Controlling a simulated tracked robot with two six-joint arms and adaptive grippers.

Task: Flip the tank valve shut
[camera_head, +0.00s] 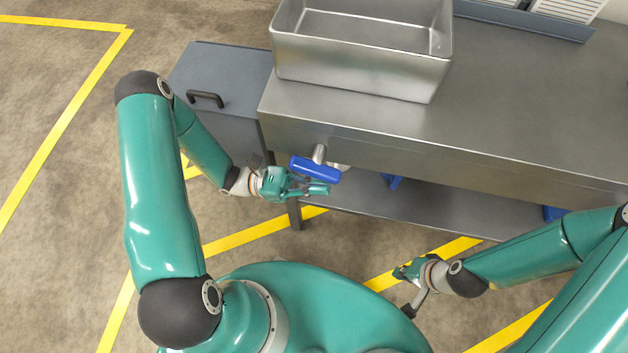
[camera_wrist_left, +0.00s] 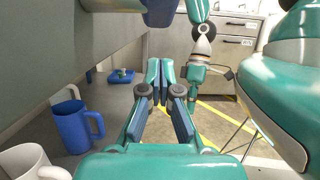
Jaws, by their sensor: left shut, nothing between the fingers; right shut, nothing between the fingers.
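The tank valve has a blue lever handle (camera_head: 315,169) on a short silver stem (camera_head: 320,152) at the front edge of the steel bench. The lever lies roughly crosswise, slightly tilted. An open steel tank (camera_head: 345,67) stands on the bench above. My left gripper (camera_head: 318,188) is shut and empty, just in front of and below the lever in the head view; I cannot tell whether they touch. In the left wrist view its fingers (camera_wrist_left: 160,75) are together, with a blue part (camera_wrist_left: 160,12) at the top edge, apparently the lever. My right gripper (camera_head: 399,272) is shut and empty, away from the valve.
The steel bench (camera_head: 500,125) has a lower shelf (camera_head: 440,214). In the left wrist view a blue mug (camera_wrist_left: 72,128) and a white mug (camera_wrist_left: 30,163) stand on the shelf. A grey cabinet (camera_head: 225,85) with a black handle adjoins the bench's left. Floor at left is clear.

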